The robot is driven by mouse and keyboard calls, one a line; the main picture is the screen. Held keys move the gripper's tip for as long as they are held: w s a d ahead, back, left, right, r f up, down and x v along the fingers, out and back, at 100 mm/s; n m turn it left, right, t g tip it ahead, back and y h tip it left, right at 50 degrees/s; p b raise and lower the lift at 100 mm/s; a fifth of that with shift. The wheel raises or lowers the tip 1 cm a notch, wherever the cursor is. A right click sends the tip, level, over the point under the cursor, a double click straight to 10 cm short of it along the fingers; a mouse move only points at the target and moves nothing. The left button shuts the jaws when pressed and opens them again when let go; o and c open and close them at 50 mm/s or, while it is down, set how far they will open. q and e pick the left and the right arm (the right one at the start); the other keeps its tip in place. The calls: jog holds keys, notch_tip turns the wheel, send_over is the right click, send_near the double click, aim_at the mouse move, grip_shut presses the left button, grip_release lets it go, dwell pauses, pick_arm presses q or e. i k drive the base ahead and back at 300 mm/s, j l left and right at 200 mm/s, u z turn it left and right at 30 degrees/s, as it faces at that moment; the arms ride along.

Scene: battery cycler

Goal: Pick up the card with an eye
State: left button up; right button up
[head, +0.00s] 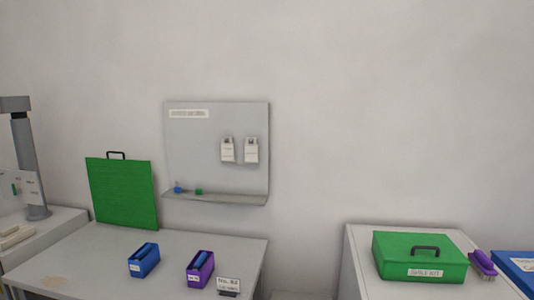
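Two white cards hang side by side on the grey wall board, a left card (228,150) and a right card (251,150). Their markings are too small to read, and I cannot tell whether either shows an eye. A small white label card (229,284) stands at the front of the left table, with printed text that seems to read "No. 82". Neither of my grippers is in view.
The grey board (217,130) has a ledge with small blue and green items. The left table (90,262) holds a green panel (123,193), a blue holder (144,261) and a purple holder (200,269). A green kit box (395,247) sits on the right cabinet. A gap separates the two.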

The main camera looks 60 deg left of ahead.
aim_at(251, 151)
jog(key=u, duration=2.2)
